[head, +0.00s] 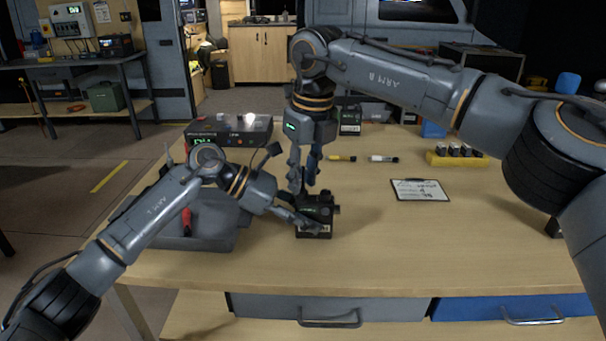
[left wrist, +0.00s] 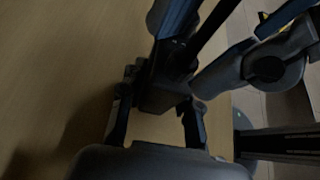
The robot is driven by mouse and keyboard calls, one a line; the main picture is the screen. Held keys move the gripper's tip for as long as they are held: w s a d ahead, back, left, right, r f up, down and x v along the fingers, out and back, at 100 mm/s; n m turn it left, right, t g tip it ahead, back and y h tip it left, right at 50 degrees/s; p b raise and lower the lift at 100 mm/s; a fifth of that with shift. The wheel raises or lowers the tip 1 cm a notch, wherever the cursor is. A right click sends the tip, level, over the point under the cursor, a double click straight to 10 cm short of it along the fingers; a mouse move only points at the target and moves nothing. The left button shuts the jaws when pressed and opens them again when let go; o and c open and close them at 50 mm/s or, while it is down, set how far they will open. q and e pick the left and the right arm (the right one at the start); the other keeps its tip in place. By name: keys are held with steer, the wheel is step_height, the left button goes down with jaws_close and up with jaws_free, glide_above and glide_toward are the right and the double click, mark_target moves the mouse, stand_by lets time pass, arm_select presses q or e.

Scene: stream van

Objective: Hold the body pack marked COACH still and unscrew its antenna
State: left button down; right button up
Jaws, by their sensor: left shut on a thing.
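A small black body pack (head: 315,212) stands on the wooden table near its front middle. Its pale label is too small to read. My left gripper (head: 306,221) reaches it from the left and is shut on its body. In the left wrist view, the dark pack (left wrist: 158,98) sits between the two fingers of my left gripper (left wrist: 157,118). My right gripper (head: 304,186) comes down from above, its fingers pointing down at the pack's top. The antenna is hidden behind or between these fingers, so I cannot tell whether they grip it.
A grey bin (head: 200,232) with a red-handled tool stands close left. Behind it is a rack receiver (head: 228,131). A clipboard (head: 420,190), a yellow marker (head: 342,158), a white marker (head: 383,159) and a yellow battery holder (head: 456,160) lie to the right. The front right table is clear.

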stand_by(0.3)
steer(key=m, duration=0.4)
jaws_close()
steer(key=n, duration=0.3)
steer(key=shift+n, duration=0.4)
